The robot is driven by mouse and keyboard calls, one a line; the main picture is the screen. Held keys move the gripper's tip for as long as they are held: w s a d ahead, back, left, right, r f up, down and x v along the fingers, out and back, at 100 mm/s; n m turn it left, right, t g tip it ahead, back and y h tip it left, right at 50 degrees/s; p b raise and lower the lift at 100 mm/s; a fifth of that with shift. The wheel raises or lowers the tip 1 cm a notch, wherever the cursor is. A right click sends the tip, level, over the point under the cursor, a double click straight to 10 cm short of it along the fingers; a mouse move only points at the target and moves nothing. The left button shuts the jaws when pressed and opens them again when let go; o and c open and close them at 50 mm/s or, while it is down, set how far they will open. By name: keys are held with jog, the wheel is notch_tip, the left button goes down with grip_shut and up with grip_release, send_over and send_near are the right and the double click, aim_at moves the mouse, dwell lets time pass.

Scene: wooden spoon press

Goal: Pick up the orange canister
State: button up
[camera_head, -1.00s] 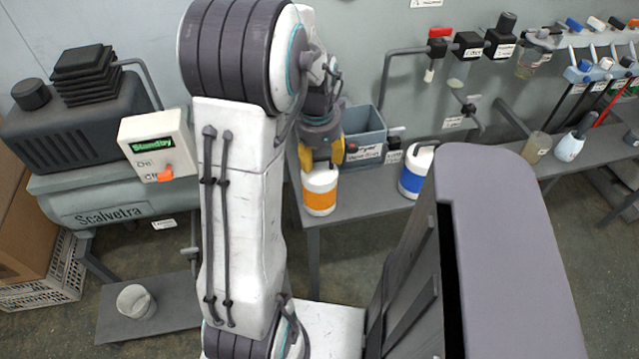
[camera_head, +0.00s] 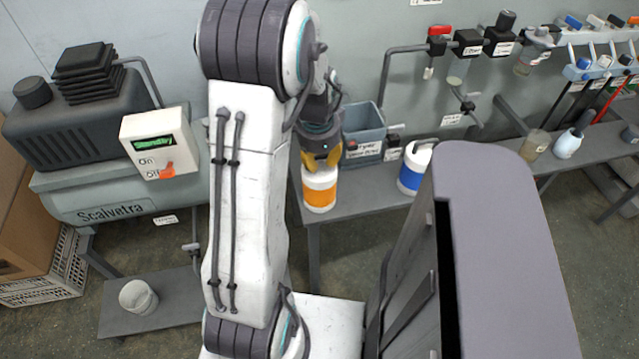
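The orange canister (camera_head: 320,195) is white with an orange band and stands upright at the left front end of the grey bench. My gripper (camera_head: 320,164) points down directly over it, with its yellow fingers drawn together around the canister's top. The canister's top and handle are hidden behind the fingers. The canister appears to stand at bench level, and I see no clear gap beneath it.
A blue-banded canister (camera_head: 414,168) stands to the right on the bench (camera_head: 370,200). A grey bin (camera_head: 363,131) sits just behind my gripper. The Scalvetra machine (camera_head: 100,195) stands at the left, with a cup (camera_head: 138,297) on a low shelf. Valves and pipes line the wall.

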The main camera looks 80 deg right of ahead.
grip_shut()
